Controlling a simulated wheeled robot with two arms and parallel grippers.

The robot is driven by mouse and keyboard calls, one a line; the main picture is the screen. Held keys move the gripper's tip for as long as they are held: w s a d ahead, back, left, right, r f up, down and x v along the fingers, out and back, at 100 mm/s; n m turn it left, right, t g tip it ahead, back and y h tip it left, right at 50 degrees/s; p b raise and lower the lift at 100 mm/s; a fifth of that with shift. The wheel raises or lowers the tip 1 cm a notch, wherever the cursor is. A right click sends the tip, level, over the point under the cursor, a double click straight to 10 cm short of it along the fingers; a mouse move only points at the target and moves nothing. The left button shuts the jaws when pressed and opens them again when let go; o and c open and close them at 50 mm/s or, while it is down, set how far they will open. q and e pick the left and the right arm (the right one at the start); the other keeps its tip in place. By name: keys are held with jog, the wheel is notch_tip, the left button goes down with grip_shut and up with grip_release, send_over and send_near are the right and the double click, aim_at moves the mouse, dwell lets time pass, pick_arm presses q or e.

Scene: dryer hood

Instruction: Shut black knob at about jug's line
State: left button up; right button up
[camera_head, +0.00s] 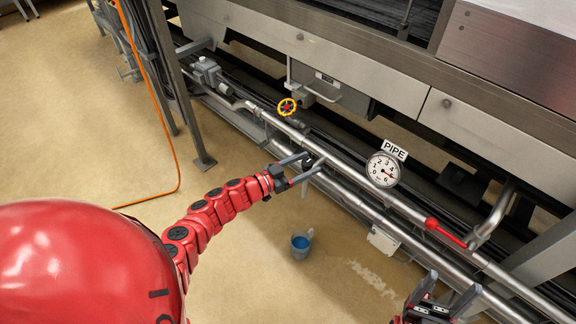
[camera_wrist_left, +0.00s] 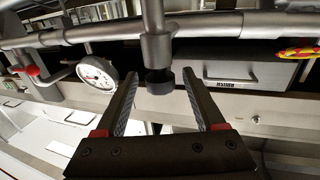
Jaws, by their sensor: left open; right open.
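The black knob (camera_wrist_left: 159,82) is a short dark cylinder at the end of a grey metal stem on the pipe, in the left wrist view. My left gripper (camera_head: 314,161) is open at the pipe, and in its wrist view the knob shows between the two fingertips with gaps on both sides. In the head view I cannot make the knob out clearly near the gripper. The blue-grey jug (camera_head: 300,247) stands on the floor below this part of the pipe. My right gripper (camera_head: 455,284) is open and empty at the bottom right.
A round pipe gauge (camera_head: 383,170) stands right of my left gripper, and it also shows in the wrist view (camera_wrist_left: 97,73). A red lever (camera_head: 446,233) is further right. An orange cable (camera_head: 165,135) hangs at left. Floor around the jug is clear.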

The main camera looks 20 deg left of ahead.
pick_arm(q)
jog(key=p+v, duration=0.2)
jog(key=v, duration=1.5)
